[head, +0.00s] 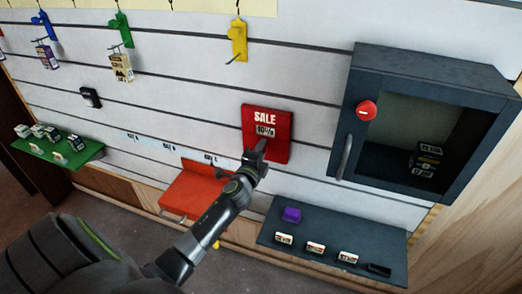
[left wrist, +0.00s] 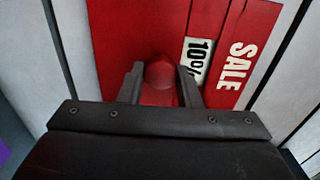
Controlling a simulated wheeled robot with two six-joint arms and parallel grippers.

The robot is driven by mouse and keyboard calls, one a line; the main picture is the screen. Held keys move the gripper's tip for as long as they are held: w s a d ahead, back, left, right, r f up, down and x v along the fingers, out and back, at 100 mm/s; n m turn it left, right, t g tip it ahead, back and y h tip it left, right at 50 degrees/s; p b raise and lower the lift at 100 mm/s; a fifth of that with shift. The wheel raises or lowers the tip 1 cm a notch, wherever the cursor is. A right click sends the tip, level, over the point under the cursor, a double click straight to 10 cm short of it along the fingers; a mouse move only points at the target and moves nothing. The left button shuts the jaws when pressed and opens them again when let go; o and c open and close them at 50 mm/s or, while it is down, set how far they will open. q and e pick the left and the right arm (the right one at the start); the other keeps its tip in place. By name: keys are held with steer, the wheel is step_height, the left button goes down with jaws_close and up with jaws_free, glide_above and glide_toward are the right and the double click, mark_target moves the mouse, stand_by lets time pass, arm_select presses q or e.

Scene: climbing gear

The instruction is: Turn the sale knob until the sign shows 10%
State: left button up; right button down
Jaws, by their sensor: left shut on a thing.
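The red sale sign (head: 281,128) hangs on the slatted wall, with "SALE" in white at its top. Its small white window (head: 265,130) reads 10% in the head view, and "10%" also shows in the left wrist view (left wrist: 198,58), partly covered by a finger. The red round sale knob (left wrist: 160,74) sits below the window. My left gripper (head: 256,155) is at the sign's lower part; in the left wrist view (left wrist: 161,85) its two fingers are shut on the knob, one on each side. My right gripper is not in view.
A dark open-front cabinet (head: 358,130) with a red round knob is to the right. A dark shelf (head: 335,247) with several small boxes is below right. A red shelf (head: 190,190) is at lower left of the sign, and a green shelf (head: 88,153) is far left.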

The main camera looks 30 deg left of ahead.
arm_select(q)
steer(key=shift+f, duration=0.1)
steer(key=o, duration=0.9)
steer(key=shift+o, duration=0.2)
steer(key=v, duration=1.7)
steer(key=shift+s+d+b, duration=0.15)
steer(key=shift+s+b, duration=0.05)
steer(key=shift+b, duration=0.25)
steer(key=s+a+f+n+g+h, duration=0.1)
steer(key=s+f+n+g, duration=0.3)
steer(key=f, duration=1.1)
steer(key=s+f+n+g, duration=0.3)
steer(key=s+f+g, duration=0.1)
steer(key=f, duration=1.2)
steer(key=s+d+f+n+g, duration=0.1)
steer(key=s+f+n+g, duration=0.1)
steer(key=s+f, duration=0.4)
steer(key=s+d+f+n+g+h, duration=0.1)
steer(key=s+f+n+g, duration=0.2)
steer(key=s, duration=1)
steer(key=s+d+f+n+g+h, duration=0.1)
steer(key=s+d+f+n+g, duration=0.1)
steer(key=s+f, duration=0.7)
steer(key=shift+s+f+n+g, duration=0.4)
steer(key=shift+n+g, duration=0.3)
steer(key=shift+n, duration=0.2)
